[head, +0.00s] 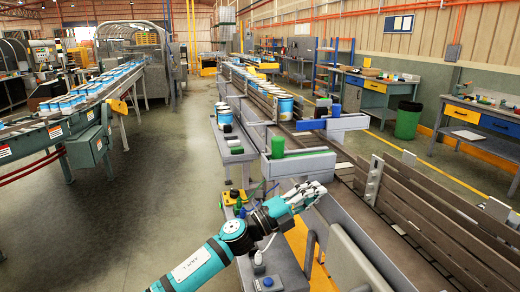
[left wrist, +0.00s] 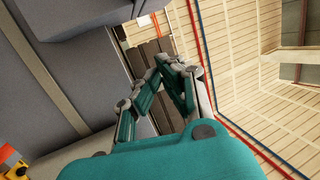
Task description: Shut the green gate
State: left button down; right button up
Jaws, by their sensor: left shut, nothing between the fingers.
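A green upright block (head: 278,146) stands on a grey plate (head: 300,166) that reaches over the near side of the roller line; I take this to be the green gate. I cannot tell how far it is open. My left gripper (head: 322,188) is just below and in front of this plate, apart from it, with its fingers pointing right toward the conveyor. In the left wrist view its fingers (left wrist: 172,62) are closed together and empty. The green gate cannot be made out in that view. My right gripper is not in view.
A similar grey plate with a blue block (head: 311,124) lies farther back, near a blue-labelled can (head: 285,107) on the line. Brown slats (head: 430,205) run along the conveyor at right. White-topped cans (head: 225,117) stand on the side shelf. A green bin (head: 408,120) stands at right.

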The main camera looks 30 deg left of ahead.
pick_arm(q)
jog(key=s+a+r+m+g+h, duration=0.15)
jog(key=s+r+m+g, duration=0.35)
jog(key=r+m+g, duration=0.85)
jog(key=s+a+r+m+t+y, duration=0.1)
jog(key=s+a+r+t+y, duration=0.1)
jog(key=s+a+y, duration=0.45)
jog(key=s+a+r+m+t+y, duration=0.1)
jog(key=a+m+t+y, duration=0.15)
jog(key=a, duration=0.75)
jog(key=n+g+p, duration=0.1)
jog(key=p, duration=0.2)
send_near(272, 157)
jog(key=x, duration=0.4)
jog(key=shift+w+d+f+y, duration=0.15)
jog(key=shift+w+f+y, duration=0.1)
jog(key=shift+w, duration=0.05)
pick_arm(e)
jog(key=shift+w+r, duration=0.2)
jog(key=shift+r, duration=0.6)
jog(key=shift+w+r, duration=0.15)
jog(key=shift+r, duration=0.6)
